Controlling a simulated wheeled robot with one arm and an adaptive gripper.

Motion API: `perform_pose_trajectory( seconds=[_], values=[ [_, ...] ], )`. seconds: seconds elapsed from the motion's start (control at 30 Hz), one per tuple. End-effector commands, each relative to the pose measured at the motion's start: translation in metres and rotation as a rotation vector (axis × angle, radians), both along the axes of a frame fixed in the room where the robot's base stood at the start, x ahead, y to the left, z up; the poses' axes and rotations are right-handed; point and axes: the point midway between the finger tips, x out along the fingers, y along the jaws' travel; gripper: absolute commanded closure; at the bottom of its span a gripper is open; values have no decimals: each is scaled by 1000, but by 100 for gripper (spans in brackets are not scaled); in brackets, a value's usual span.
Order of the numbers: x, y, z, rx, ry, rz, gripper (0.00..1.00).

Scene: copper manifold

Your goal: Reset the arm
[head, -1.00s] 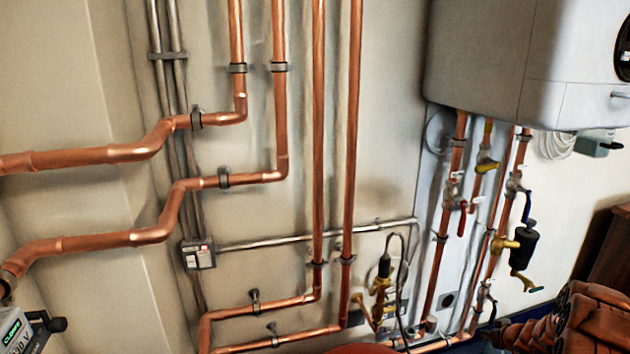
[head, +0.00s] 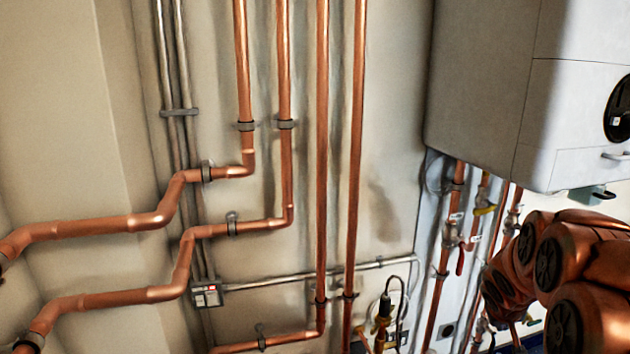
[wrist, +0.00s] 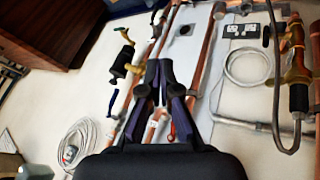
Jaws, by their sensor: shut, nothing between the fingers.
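My gripper (wrist: 160,68) shows in the wrist view, its two dark fingers together with nothing between them. It points at the white panel (wrist: 185,60) and copper pipes (wrist: 208,60) on the wall, and I cannot tell how far off they are. In the head view my copper-coloured arm (head: 560,270) is bent at the lower right, in front of the pipes under the boiler. My gripper cannot be made out in the head view.
A white boiler (head: 480,90) hangs at upper right. Copper pipes (head: 322,150) run up the wall, and others bend off to the left. A grey box (head: 207,295) sits low on the wall. The wrist view shows a black fitting (wrist: 122,60) and a coiled white cable (wrist: 75,142).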

Motion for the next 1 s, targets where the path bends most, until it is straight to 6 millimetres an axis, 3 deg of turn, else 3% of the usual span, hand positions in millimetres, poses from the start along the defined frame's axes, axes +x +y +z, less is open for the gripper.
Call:
perform_pose_trajectory(
  seconds=[0.03,0.33,0.6,1.0],
  values=[
    [-11,12,20,4,15,-7,100],
    [-98,78,77,65,160,-55,100],
    [-188,145,116,163,310,-52,100],
    [-324,240,159,346,536,34,100]
  ],
)
